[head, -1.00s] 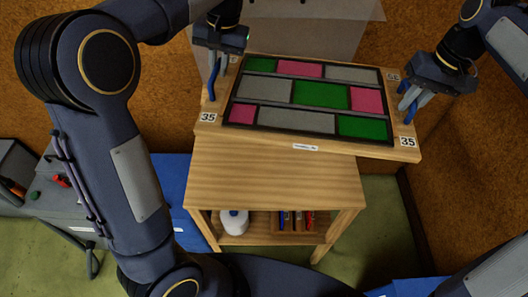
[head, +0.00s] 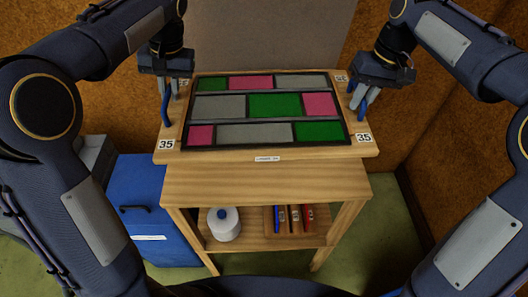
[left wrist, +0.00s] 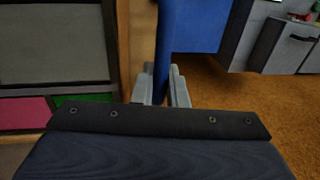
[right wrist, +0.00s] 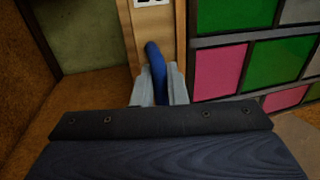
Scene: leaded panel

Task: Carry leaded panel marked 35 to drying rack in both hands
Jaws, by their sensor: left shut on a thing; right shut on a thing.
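The leaded panel (head: 268,133) has green, pink and grey panes between dark strips. It lies on a wooden board (head: 315,151) with several labels; the front two read 35. The board looks about level, over or just behind a wooden table; I cannot tell whether it touches. My left gripper (head: 172,90) is shut on the blue left handle (left wrist: 165,45). My right gripper (head: 360,96) is shut on the blue right handle (right wrist: 155,60). Both fingers also show in the left wrist view (left wrist: 160,90) and right wrist view (right wrist: 158,88). I cannot make out which thing is the drying rack.
The wooden table (head: 265,186) stands in front, its lower shelf holding a white container (head: 223,224) and a tray with colored tools (head: 294,216). A blue cabinet (head: 145,185) is on the left. A grey upright sheet (head: 270,40) stands behind. Brown walls close the right side.

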